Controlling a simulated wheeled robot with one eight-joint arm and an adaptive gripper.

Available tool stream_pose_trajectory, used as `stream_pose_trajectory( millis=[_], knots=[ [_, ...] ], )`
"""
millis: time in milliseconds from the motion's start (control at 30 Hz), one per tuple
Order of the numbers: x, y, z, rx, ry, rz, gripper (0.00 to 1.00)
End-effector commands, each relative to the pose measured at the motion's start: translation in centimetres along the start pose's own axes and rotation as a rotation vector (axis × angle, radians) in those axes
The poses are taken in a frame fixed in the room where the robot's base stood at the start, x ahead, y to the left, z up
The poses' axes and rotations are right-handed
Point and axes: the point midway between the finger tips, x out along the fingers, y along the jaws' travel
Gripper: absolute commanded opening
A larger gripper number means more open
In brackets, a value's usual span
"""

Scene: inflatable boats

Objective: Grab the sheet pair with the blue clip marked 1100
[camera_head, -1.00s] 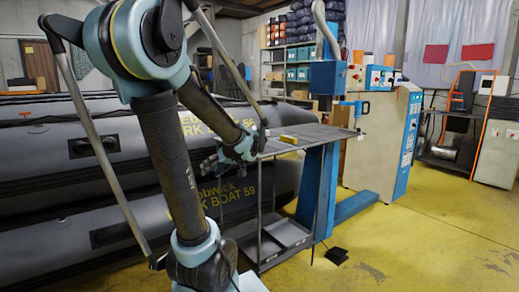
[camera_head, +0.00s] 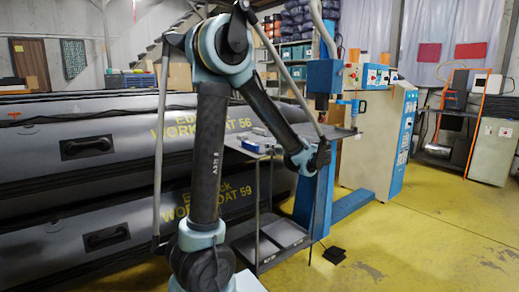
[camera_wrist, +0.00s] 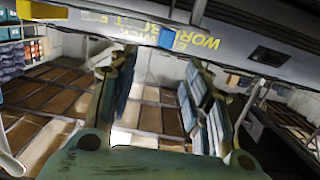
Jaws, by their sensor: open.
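My gripper (camera_head: 321,154) is at the right end of the metal table (camera_head: 341,132) in the head view, mostly dark and small there. In the wrist view my gripper (camera_wrist: 160,85) has its two fingers spread apart, with nothing seen held between them. Small blue and grey items (camera_head: 252,145) lie at the table's left end, apart from my gripper. A small blue patch (camera_wrist: 167,38) shows beyond the fingers in the wrist view; I cannot tell what it is. No marking 1100 is readable, and the sheet pair cannot be made out for sure. My arm hides part of the tabletop.
Dark inflatable boats (camera_head: 100,150) are stacked on the left, close behind my arm. A blue machine column (camera_head: 323,80) rises behind the table, with a control cabinet (camera_head: 375,140) to its right. A shelf (camera_head: 262,246) sits low under the table.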

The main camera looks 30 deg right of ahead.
Motion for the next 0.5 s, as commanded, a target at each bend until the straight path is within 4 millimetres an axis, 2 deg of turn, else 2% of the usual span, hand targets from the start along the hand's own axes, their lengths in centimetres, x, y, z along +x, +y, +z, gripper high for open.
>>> stream_pose_trajectory(
  millis=[100, 500],
  knots=[
    [2.2, -0.4, -0.1, -0.001, -0.001, -0.009, 0.45],
    [8.9, -0.8, -0.1, -0.001, -0.002, -0.015, 0.45]
  ],
)
